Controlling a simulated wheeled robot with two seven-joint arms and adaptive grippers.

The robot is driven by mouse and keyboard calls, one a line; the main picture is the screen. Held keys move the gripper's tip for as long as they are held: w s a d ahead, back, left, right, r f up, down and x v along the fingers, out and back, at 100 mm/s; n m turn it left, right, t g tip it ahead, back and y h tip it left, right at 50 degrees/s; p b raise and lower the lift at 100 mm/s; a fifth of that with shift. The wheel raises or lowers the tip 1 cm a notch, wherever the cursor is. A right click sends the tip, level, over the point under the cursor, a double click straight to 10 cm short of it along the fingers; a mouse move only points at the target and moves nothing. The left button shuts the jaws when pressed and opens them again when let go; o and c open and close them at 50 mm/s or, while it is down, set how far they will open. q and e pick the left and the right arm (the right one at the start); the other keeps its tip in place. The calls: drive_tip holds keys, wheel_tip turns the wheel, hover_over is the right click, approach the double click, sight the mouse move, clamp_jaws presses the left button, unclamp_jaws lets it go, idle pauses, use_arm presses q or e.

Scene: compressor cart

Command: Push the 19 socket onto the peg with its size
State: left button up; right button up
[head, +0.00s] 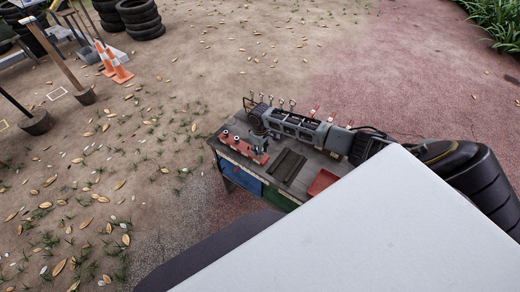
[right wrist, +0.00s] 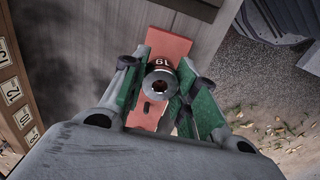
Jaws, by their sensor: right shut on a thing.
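In the right wrist view, the 19 socket (right wrist: 161,84) is a metal cylinder with a red band reading 19. Its open end faces the camera. My right gripper (right wrist: 160,93) is shut on it, with green pads on both sides. Behind the socket is a red rail (right wrist: 168,48); a dark round spot shows on it just below the socket. Whether the socket is around a peg is hidden. In the head view, the red rail (head: 244,149) lies on the cart's left part, and my right gripper (head: 261,141) is over its right end. My left gripper is not in view.
A board with numbered labels (right wrist: 13,90) stands left in the wrist view. On the cart (head: 222,150) are a dark tray (head: 289,165), a red tray (head: 322,182) and a row of upright tools at the back. Cones (head: 118,68) and tyres (head: 141,19) are far left.

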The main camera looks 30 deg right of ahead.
drive_tip(key=shift+f, duration=0.8)
drive_tip(key=o, duration=1.1)
drive_tip(key=shift+r, duration=6)
drive_tip(key=shift+s+f, duration=0.1)
